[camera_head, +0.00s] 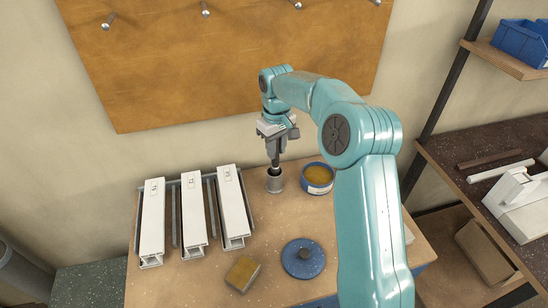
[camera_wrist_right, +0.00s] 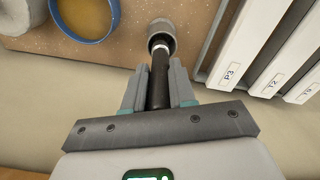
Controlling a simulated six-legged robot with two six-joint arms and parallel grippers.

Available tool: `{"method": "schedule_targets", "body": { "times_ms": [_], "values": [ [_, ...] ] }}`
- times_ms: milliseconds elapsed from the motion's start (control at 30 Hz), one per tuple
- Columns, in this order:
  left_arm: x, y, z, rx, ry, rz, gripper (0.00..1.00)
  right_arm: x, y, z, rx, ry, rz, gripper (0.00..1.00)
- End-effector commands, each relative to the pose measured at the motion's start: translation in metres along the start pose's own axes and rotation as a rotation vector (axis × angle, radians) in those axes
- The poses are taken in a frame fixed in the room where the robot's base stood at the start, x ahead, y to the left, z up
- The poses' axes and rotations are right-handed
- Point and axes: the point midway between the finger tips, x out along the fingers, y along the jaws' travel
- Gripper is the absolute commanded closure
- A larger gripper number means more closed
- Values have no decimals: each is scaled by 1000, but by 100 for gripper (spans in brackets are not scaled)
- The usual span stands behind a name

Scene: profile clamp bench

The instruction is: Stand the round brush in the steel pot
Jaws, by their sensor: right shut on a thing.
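My right gripper (camera_head: 273,146) is shut on the dark handle of the round brush (camera_wrist_right: 158,88), between its two grey fingers. The brush points down, roughly upright, and its lower end with a pale band is at the mouth of the steel pot (camera_head: 275,184). The pot is a small grey cylinder near the bench's back edge; it also shows in the right wrist view (camera_wrist_right: 166,28). The brush head is hidden by the pot's rim, and I cannot tell how deep it sits. My left gripper is not in view.
A blue tin (camera_head: 317,187) with yellowish contents stands close right of the pot. White profiles (camera_head: 193,215) lie in a rack on the left. A blue lid (camera_head: 303,263) and a yellow-topped block (camera_head: 243,273) lie in front. Bare bench (camera_head: 265,225) lies between.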

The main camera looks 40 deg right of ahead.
Motion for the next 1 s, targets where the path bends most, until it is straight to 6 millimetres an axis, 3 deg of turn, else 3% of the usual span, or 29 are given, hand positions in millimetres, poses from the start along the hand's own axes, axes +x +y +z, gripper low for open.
{"method": "schedule_targets", "body": {
  "times_ms": [200, 633, 667, 700, 733, 1000],
  "values": [
    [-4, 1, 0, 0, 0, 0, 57, 30, -1, 0, -1, -3, -1, 100],
    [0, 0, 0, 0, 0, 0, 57, 38, -2, -5, -1, -1, -1, 100],
    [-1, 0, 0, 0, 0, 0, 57, 38, -2, -5, -1, -1, -1, 69],
    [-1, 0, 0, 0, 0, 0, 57, 37, -2, -5, -1, -1, -1, 56],
    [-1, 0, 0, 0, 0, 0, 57, 37, -2, -5, -1, -1, -1, 50],
    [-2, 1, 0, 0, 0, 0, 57, 36, -2, -4, -1, -1, -1, 50]
  ]
}}
